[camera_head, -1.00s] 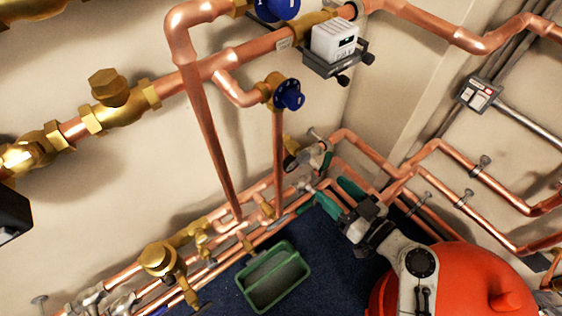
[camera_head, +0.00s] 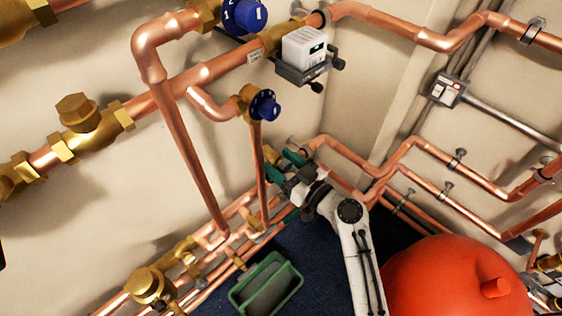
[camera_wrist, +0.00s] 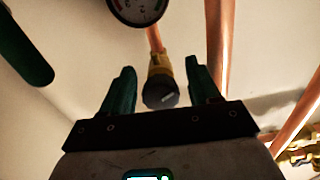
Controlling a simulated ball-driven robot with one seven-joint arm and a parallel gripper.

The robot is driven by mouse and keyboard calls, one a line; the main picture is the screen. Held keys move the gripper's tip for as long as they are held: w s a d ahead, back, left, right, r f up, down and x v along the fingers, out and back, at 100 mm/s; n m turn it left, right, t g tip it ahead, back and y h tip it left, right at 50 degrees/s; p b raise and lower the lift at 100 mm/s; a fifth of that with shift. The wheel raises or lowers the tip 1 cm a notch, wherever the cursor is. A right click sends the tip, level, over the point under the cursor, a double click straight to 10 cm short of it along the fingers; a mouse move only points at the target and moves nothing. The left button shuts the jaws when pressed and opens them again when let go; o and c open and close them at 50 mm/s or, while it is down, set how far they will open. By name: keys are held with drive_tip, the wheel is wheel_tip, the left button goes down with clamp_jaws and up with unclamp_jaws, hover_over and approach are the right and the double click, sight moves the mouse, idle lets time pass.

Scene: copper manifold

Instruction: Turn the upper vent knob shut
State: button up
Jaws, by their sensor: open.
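My gripper (camera_head: 282,166) is open, its green fingers reaching toward the wall fittings. In the wrist view, a dark round knob (camera_wrist: 160,93) on a brass fitting (camera_wrist: 157,66) shows between the two fingers of my gripper (camera_wrist: 160,75). The knob appears beyond the fingers; I see no contact. A round gauge (camera_wrist: 138,8) is above it, cut by the frame. In the head view the gripper mostly hides this spot; only a bit of brass (camera_head: 270,154) shows. I cannot tell from the frames whether this is the upper vent knob.
A small blue knob (camera_head: 264,105) and a larger blue dial (camera_head: 244,15) sit higher on the copper pipes. Vertical copper pipes (camera_head: 190,150) run close left of the gripper. A red tank (camera_head: 450,285) and a green tray (camera_head: 266,285) are below.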

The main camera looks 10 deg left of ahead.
drive_tip(key=shift+a, duration=0.1)
drive_tip(key=shift+c, duration=0.3)
drive_tip(key=c, duration=1)
